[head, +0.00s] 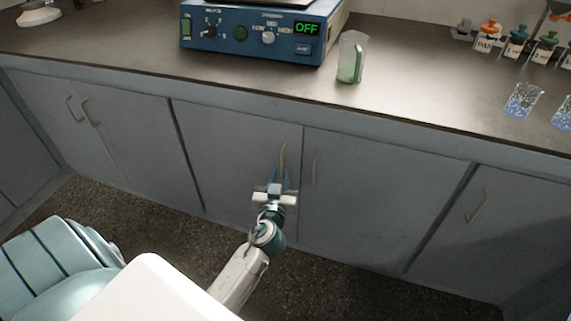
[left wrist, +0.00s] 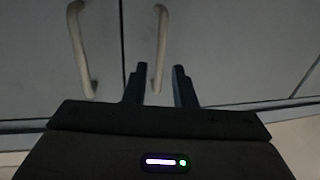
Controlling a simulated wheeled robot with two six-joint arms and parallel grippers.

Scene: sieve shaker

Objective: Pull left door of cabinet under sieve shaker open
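The sieve shaker (head: 262,32) is a blue unit on the countertop, its display reading OFF. Below it, the left cabinet door (head: 235,145) is grey and closed, flush with the door to its right (head: 380,195). Its curved metal handle (head: 283,158) is near the seam between them. My left gripper (head: 279,181) is at the lower part of this handle. In the left wrist view, the two dark fingers (left wrist: 159,80) are apart, with the handle (left wrist: 161,40) passing between their tips; contact cannot be told. My right gripper is out of view.
The neighbouring door's handle (head: 316,166) is close to my left gripper, also seen in the left wrist view (left wrist: 80,45). A glass with green contents (head: 351,58) stands near the countertop's (head: 430,95) front edge. The floor (head: 330,285) before the doors is clear.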

